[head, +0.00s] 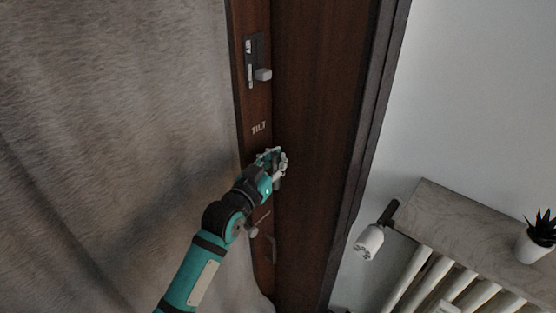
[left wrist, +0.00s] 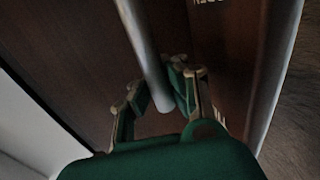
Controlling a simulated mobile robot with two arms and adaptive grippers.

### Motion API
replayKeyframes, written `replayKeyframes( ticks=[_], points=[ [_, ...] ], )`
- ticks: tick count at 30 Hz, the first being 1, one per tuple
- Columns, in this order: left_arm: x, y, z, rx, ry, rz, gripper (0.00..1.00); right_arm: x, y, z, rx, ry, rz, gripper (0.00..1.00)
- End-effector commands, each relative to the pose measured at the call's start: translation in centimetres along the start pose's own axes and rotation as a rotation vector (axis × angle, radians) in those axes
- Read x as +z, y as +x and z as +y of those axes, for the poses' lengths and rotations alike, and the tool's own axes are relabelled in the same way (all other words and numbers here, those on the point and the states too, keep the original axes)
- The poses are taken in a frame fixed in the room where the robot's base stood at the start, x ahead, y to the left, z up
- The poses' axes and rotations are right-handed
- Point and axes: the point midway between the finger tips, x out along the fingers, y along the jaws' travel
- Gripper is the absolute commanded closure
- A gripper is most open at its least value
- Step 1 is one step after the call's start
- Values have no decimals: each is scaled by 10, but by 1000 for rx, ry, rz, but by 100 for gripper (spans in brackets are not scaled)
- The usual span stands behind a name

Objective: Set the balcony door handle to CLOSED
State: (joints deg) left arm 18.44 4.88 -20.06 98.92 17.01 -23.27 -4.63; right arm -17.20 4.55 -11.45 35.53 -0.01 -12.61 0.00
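The dark brown balcony door frame (head: 312,120) stands upright in the middle of the head view, with a white TILT label (head: 258,128) on it. My left gripper (head: 277,157) is at the frame just below this label and hides most of the handle there. In the left wrist view, the grey bar-shaped handle (left wrist: 146,45) runs down between the two fingers of my left gripper (left wrist: 160,92). The fingers lie close on both sides of its end and appear shut on it. Part of another label shows upside down at the top (left wrist: 210,3). My right gripper is not in view.
A dark latch plate (head: 252,60) with a pale knob (head: 264,75) is above. At the lower right are a white radiator valve (head: 369,241), a radiator (head: 440,284), a sill (head: 460,225) and a potted plant (head: 534,244).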

Motion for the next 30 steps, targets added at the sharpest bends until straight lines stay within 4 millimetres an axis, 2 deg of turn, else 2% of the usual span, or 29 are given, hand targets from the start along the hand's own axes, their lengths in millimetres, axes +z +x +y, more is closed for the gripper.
replayKeyframes(
  ticks=[1, 3, 21, 30],
  points=[
    [8, -2, -1, 0, -2, 10, 100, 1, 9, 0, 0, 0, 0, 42],
    [10, -5, -1, 0, -7, 37, 100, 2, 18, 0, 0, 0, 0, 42],
    [23, -42, -8, 0, -90, 442, 100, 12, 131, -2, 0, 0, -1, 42],
    [23, -52, -10, 0, -114, 558, 100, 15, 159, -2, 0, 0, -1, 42]
  ],
)
